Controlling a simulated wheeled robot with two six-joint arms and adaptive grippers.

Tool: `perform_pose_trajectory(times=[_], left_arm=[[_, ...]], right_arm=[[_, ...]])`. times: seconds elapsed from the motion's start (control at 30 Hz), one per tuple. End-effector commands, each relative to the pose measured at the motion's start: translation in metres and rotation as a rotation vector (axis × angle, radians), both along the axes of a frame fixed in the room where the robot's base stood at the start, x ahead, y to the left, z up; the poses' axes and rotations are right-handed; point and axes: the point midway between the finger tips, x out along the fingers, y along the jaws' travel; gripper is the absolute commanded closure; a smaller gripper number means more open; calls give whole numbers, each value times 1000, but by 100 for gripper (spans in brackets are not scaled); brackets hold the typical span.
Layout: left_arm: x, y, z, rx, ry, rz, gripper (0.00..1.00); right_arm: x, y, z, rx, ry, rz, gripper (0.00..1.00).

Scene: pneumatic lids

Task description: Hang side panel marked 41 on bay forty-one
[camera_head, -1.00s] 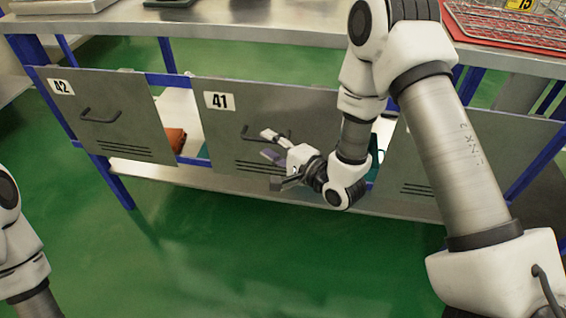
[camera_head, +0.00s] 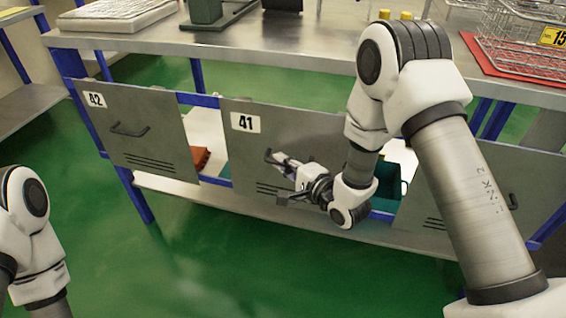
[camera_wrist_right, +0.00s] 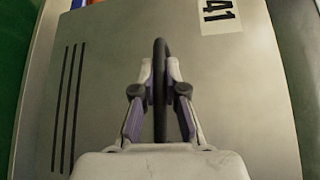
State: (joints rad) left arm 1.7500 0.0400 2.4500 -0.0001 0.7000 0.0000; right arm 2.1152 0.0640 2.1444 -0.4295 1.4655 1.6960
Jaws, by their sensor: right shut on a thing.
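The grey side panel marked 41 (camera_head: 243,150) stands upright at the front of the bench, below its top, with slots low on its face. Whether its upper edge is hooked on the blue rail cannot be told. My right gripper (camera_head: 278,165) is shut on the panel's dark bar handle. In the right wrist view the handle (camera_wrist_right: 160,125) runs between the two fingers of the gripper (camera_wrist_right: 160,72), with the panel face (camera_wrist_right: 235,95) behind and the 41 label at the top right. My left gripper is out of view; only part of the left arm shows.
Panel 42 (camera_head: 135,130) is left of panel 41, with an orange thing (camera_head: 200,158) in the gap. Wire baskets (camera_head: 515,40) stand on the bench top. Green floor in front is clear.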

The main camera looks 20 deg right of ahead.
Motion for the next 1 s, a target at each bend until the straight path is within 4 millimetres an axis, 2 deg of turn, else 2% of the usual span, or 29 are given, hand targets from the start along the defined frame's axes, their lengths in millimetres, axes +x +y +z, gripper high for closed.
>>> perform_pose_trajectory(times=[0.6,1.0], left_arm=[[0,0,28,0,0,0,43],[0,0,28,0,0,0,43]], right_arm=[[1,0,30,1,-5,-1,100],[-1,1,30,0,-3,0,100]])
